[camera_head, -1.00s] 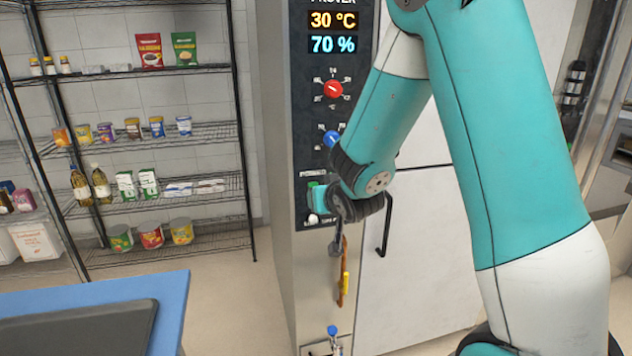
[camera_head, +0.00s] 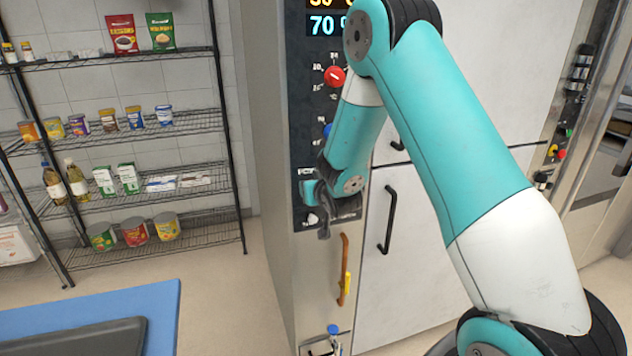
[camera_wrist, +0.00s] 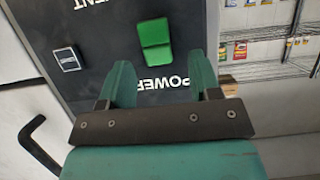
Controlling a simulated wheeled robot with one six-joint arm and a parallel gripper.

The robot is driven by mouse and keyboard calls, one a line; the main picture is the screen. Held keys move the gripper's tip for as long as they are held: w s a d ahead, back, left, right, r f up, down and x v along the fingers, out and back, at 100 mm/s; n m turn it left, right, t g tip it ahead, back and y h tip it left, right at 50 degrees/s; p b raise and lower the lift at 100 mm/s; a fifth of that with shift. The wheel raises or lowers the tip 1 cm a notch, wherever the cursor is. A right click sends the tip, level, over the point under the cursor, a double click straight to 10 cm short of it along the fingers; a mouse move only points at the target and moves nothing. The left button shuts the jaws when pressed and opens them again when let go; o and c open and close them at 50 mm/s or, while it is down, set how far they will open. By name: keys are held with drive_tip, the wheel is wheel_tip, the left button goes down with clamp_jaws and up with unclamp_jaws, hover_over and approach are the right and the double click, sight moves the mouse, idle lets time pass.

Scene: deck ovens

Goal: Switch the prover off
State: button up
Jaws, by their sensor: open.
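The prover's control panel (camera_head: 300,110) is a dark strip on a steel front, with a lit display reading 70 % at the top. In the wrist view, the green power switch (camera_wrist: 154,42) sits on the dark panel above an upside-down POWER label. Contact cannot be told. In the head view my wrist covers the lower panel.
A red knob (camera_head: 334,76) and a partly hidden blue knob (camera_head: 327,130) are higher on the panel. An orange handle (camera_head: 343,270) is below it, and a black door handle (camera_head: 388,220) to the right. A wire shelf (camera_head: 130,140) and blue-topped table (camera_head: 160,310) stand left.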

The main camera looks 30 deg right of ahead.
drive_tip(key=shift+x, duration=0.8)
drive_tip(key=shift+d, duration=0.1)
